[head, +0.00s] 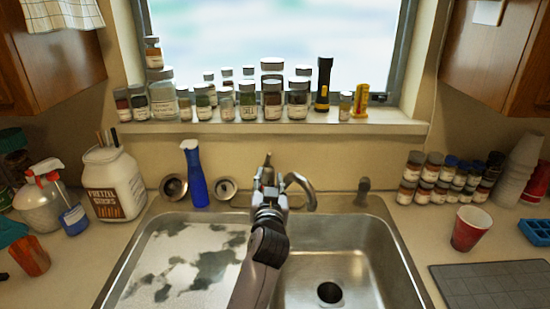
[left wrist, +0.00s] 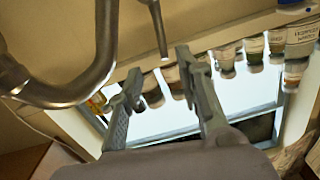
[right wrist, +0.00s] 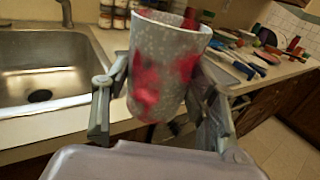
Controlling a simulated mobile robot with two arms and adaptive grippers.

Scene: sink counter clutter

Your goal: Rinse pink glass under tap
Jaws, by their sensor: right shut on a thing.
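The pink glass (right wrist: 165,65), grey and speckled with pink-red patches, is upright between the fingers of my right gripper (right wrist: 165,90) in the right wrist view. That gripper is shut on it, in front of the counter edge and to the right of the sink. The glass is not visible in the head view. My left gripper (head: 268,183) is at the back of the sink beside the curved metal tap (head: 303,190). In the left wrist view the tap spout (left wrist: 100,50) is at the left, and a thin metal lever (left wrist: 158,30) stands beyond the parted, empty fingertips (left wrist: 159,64).
A red cup (head: 470,229) and a grey mat (head: 490,285) are on the right counter. Several jars (head: 272,92) line the sill.

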